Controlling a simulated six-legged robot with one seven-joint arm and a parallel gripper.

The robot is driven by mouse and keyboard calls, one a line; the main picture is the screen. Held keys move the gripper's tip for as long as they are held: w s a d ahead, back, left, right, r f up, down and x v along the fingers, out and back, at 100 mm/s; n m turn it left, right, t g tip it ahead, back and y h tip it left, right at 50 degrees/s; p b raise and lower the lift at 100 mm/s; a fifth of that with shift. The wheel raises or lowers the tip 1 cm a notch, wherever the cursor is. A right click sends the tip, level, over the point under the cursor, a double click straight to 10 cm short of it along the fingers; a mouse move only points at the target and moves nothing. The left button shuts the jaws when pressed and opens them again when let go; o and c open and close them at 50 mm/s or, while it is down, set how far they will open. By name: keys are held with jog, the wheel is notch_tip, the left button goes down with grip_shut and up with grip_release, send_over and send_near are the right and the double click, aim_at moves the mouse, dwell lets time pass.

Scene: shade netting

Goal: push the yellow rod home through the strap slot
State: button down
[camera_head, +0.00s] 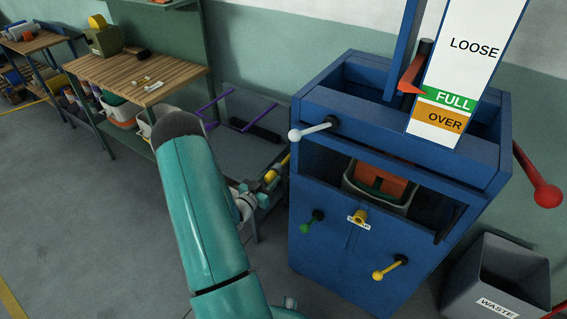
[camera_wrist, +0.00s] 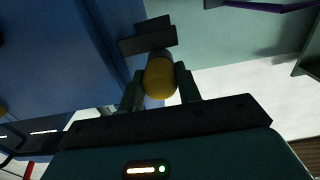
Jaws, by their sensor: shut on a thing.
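My gripper (camera_head: 258,184) is at the left side of the blue baler-like machine (camera_head: 320,245), beyond my teal arm. In the wrist view my gripper (camera_wrist: 160,88) has its two fingers closed on the rounded yellow end of the yellow rod (camera_wrist: 159,75). In the head view the yellow rod (camera_head: 270,176) slants up and right toward the machine's left edge. A dark bracket (camera_wrist: 148,38) stands just past the rod in the wrist view. I cannot tell whether the rod is in a slot. A partly hidden label ending in "AP" (camera_head: 358,222) is on the machine's front, under a short yellow cylinder (camera_head: 360,215).
The machine's front has a white-knobbed lever (camera_head: 310,131), a green-knobbed lever (camera_head: 312,222) and a yellow-handled lever (camera_head: 389,268). A red-knobbed lever (camera_head: 543,188) juts out right. A grey waste bin (camera_head: 497,280) stands at lower right. A workbench (camera_head: 140,78) is behind; left floor is clear.

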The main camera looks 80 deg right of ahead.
jog(key=shift+w+a, duration=0.3)
jog(key=shift+a, duration=0.35)
jog(key=v, duration=2.5)
dwell(3.4)
jog(key=shift+w+a, duration=0.15)
jog(key=shift+w, duration=0.05)
jog(key=shift+v, duration=1.95)
